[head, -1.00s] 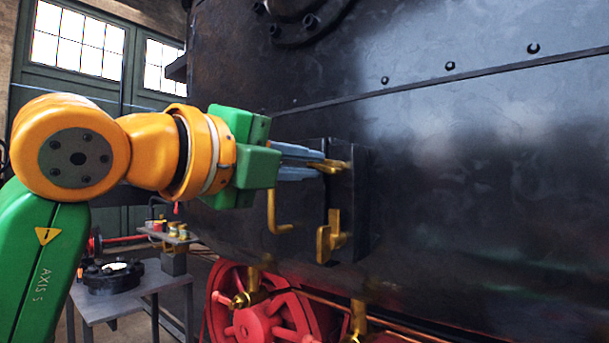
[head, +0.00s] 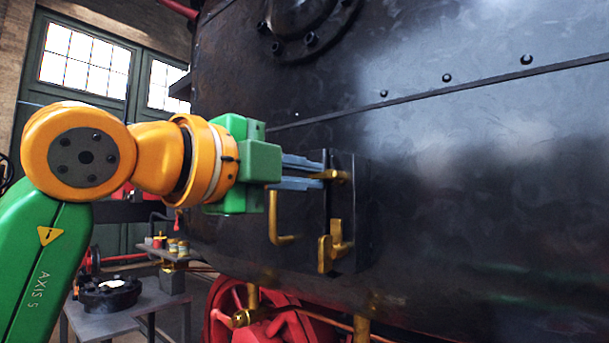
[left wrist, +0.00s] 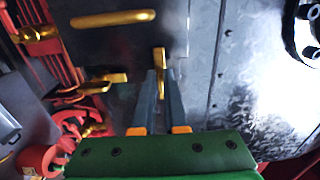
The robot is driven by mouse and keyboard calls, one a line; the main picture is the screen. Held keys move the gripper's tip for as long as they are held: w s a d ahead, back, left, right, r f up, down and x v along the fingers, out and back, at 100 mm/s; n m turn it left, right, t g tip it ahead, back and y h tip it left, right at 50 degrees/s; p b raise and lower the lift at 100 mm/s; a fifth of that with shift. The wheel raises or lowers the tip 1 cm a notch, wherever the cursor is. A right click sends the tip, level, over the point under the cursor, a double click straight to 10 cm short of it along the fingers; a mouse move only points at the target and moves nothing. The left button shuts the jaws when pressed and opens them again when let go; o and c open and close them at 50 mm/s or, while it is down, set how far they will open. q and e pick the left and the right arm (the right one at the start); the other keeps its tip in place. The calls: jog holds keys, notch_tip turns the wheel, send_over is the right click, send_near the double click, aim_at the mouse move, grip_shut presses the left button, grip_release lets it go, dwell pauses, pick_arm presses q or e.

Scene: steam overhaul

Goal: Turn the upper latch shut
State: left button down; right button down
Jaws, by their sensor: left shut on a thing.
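The upper latch (head: 338,176) is a small brass lever on a dark hatch (head: 347,222) in the boiler's side. In the head view it lies roughly level. My left gripper (head: 322,177) reaches it from the left with its blue-grey fingers shut on it. In the left wrist view the upper latch (left wrist: 159,57) sits between the fingertips (left wrist: 161,76), partly hidden by them. A lower brass latch (head: 333,246) has an upright arm. A bent brass handle (head: 281,224) is left of the latches and apart from my fingers. My right gripper is not in view.
The dark boiler wall (head: 470,180) fills the right side. Red wheels (head: 228,305) and brass pipe fittings (head: 252,300) lie below the hatch. A grey table (head: 135,315) with a round black part (head: 108,293) stands at lower left.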

pick_arm(q)
jog(key=c, duration=1)
grip_release()
jog(key=shift+w, duration=0.1)
jog(key=shift+o, duration=0.2)
jog(key=b+v, duration=0.3)
jog(key=v, duration=0.4)
